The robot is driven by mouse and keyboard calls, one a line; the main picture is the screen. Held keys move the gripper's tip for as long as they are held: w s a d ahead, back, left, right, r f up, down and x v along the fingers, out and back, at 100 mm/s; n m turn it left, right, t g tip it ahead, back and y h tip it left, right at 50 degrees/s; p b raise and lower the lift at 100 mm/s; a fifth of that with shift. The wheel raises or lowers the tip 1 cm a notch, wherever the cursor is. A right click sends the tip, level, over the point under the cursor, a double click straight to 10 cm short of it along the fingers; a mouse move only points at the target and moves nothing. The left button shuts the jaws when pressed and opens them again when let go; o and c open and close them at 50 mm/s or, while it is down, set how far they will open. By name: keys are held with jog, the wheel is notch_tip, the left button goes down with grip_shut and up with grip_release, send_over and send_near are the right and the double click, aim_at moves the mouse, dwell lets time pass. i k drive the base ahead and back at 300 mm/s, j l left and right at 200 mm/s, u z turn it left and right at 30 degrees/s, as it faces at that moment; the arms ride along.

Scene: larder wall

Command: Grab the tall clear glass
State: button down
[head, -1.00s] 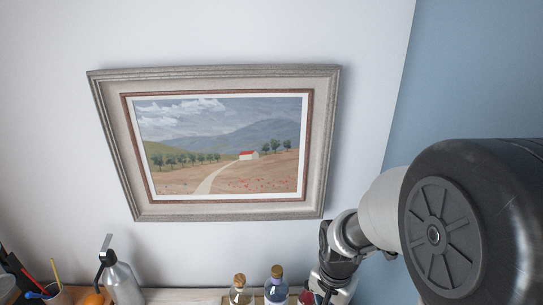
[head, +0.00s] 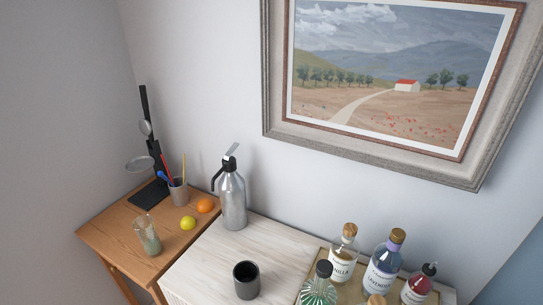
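The tall clear glass (head: 147,235) stands upright near the front of the wooden side table (head: 112,232) at the left of the head view. Its lower part looks greenish-grey; I cannot tell whether that is contents or tinted glass. My gripper is not in view, and nothing is seen touching the glass.
A lemon (head: 188,223), an orange (head: 205,205), a pen cup (head: 179,192) and a black stand (head: 150,165) are behind the glass.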

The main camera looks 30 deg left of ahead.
aim_at(144, 226)
jog(key=u, duration=2.2)
jog(key=i+j+z, duration=0.1)
jog(key=z, duration=0.6)
jog(key=i+j+z, duration=0.2)
jog(key=j, duration=0.3)
jog(key=i+j+z, duration=0.15)
jog(key=j, duration=0.4)
jog(key=i+j+z, duration=0.2)
jog(key=j, duration=0.4)
jog(key=i+j+z, duration=0.15)
jog(key=j, duration=0.4)
jog(key=j+z, duration=0.2)
jog(key=j, duration=0.4)
